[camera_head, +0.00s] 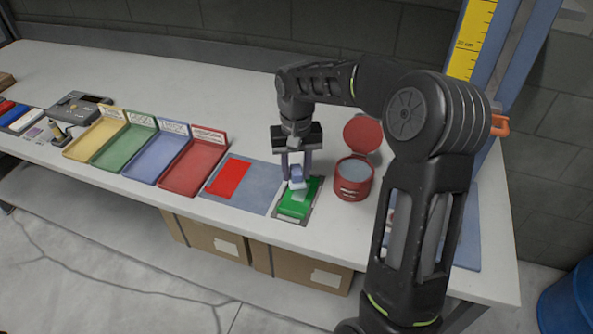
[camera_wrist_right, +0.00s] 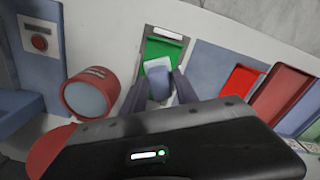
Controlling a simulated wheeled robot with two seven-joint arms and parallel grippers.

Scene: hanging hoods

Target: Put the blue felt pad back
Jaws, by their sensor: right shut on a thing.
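My right gripper (camera_head: 296,178) is shut on a small blue block with a pale, whitish part, which I take for the blue felt pad (camera_head: 297,174). It also shows between the fingers in the right wrist view (camera_wrist_right: 159,84). The gripper points down over a green rectangular piece (camera_head: 292,207) on a dark grey plate near the table's front edge. The held thing hides part of the green piece; I cannot tell whether they touch. My left gripper is in neither view.
A red round tin (camera_head: 353,188) with its lid raised stands just right of the gripper. To the left lie a blue-grey mat (camera_head: 255,190) with a red rectangle (camera_head: 229,179) and red, blue, green and yellow trays (camera_head: 185,184). The table behind is clear.

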